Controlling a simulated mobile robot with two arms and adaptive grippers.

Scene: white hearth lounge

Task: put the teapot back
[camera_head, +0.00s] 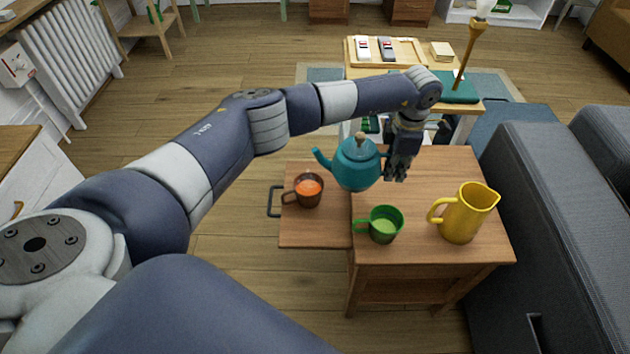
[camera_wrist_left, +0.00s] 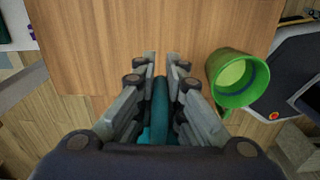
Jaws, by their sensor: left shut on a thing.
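The teal teapot (camera_head: 357,166) is upright at the back left of the small wooden table (camera_head: 440,165), its spout to the left. My left gripper (camera_head: 397,172) is at its right side, shut on its handle. In the left wrist view the fingers (camera_wrist_left: 161,85) close around the teal handle (camera_wrist_left: 159,103); the teapot's body is mostly hidden. I cannot tell whether its base touches the wood. My right gripper is not in view.
A dark cup with orange contents (camera_head: 307,190) stands on the pulled-out left leaf (camera_head: 315,236). A green mug (camera_head: 384,224) stands in front of the teapot, also in the left wrist view (camera_wrist_left: 238,79). A yellow pitcher (camera_head: 464,213) stands at right. A grey sofa (camera_head: 565,200) borders the table.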

